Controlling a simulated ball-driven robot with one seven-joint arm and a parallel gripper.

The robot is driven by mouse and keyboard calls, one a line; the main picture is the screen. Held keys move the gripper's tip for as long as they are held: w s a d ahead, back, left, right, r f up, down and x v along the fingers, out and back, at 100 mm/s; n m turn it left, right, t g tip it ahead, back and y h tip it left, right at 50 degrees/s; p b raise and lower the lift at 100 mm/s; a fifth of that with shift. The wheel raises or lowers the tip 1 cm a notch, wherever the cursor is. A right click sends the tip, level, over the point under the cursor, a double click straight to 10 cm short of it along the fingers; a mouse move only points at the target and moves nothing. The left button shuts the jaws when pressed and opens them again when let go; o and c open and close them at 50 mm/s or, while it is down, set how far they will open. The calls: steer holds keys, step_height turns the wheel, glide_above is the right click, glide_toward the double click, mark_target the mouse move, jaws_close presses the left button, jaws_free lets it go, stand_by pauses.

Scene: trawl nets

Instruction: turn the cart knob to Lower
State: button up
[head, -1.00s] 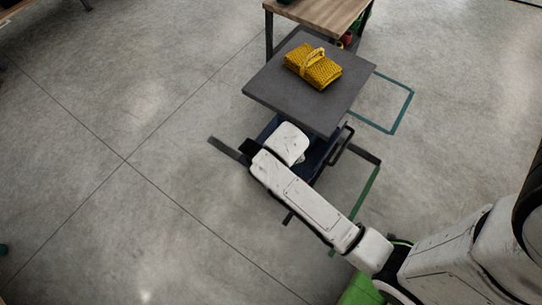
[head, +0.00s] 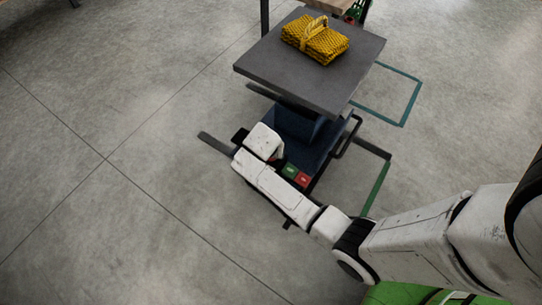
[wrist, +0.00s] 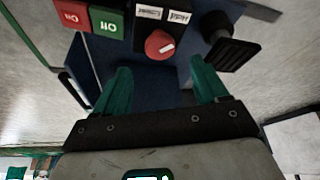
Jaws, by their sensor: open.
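The red round cart knob (wrist: 160,44) with a white pointer mark shows in the wrist view on the dark blue panel. The mark is tilted. Two white labels (wrist: 148,12) (wrist: 180,16) sit above it, upside down and hard to read. My gripper (wrist: 160,78) is open, its two green fingers to either side of the knob's line and short of it, with nothing between them. In the head view, the cart (head: 310,137) has a grey top (head: 285,75) over a dark blue base.
A folded yellow net (head: 315,40) lies on the cart's top. A green box (head: 290,170) and a red box (head: 303,179) sit on the base. A black pedal-like part (wrist: 232,50) stands right of the knob. Open floor lies to the left.

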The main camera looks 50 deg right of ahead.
steer(key=b+x, duration=0.3)
steer(key=x, duration=0.3)
steer(key=shift+w+d+f, duration=0.1)
steer(key=shift+f, duration=0.25)
steer(key=shift+c, duration=0.4)
steer(key=c, duration=1)
steer(key=shift+o, duration=0.2)
